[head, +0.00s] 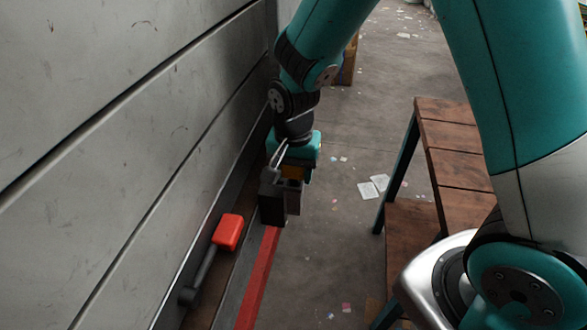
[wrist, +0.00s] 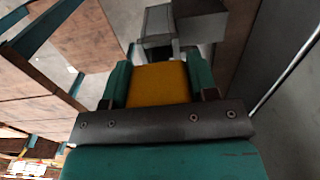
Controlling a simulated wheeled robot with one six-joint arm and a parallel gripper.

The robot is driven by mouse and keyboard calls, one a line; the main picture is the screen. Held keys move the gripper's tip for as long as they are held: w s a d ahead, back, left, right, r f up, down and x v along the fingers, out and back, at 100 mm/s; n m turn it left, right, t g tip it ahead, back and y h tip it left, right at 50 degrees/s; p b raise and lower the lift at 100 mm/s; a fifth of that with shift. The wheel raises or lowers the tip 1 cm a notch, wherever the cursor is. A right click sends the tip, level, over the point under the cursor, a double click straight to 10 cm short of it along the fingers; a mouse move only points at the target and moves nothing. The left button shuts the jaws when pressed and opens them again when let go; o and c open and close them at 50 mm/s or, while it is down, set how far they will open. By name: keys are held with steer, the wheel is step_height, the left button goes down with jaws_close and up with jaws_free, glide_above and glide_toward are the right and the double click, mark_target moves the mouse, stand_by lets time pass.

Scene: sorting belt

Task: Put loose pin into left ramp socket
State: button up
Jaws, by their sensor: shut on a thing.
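My gripper (head: 279,208) hangs fingers down beside the grey wall, above the far end of a red strip. It is shut, with its dark grey fingers close together. In the wrist view the fingers (wrist: 178,28) show at the top, beyond the yellow part of the gripper. The loose pin is held between the fingers, but they hide it and I cannot make out its shape or tilt. A thin bright rod (wrist: 285,80) shows to the right in the wrist view; I cannot tell what it belongs to. I cannot make out the left ramp socket.
A red block (head: 228,232) on a dark rod (head: 203,268) sits on the ledge by the wall, nearer than my gripper. The red strip (head: 257,285) runs along the ledge. A wooden slatted bench (head: 455,135) stands at right. Open floor with paper scraps (head: 372,187) lies between.

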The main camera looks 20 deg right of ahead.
steer(key=shift+f, duration=0.3)
steer(key=o, duration=1.2)
steer(key=shift+c, duration=0.2)
steer(key=shift+r, duration=0.15)
step_height(320, 180, up, 17)
steer(key=b, duration=0.2)
steer(key=shift+r, duration=0.15)
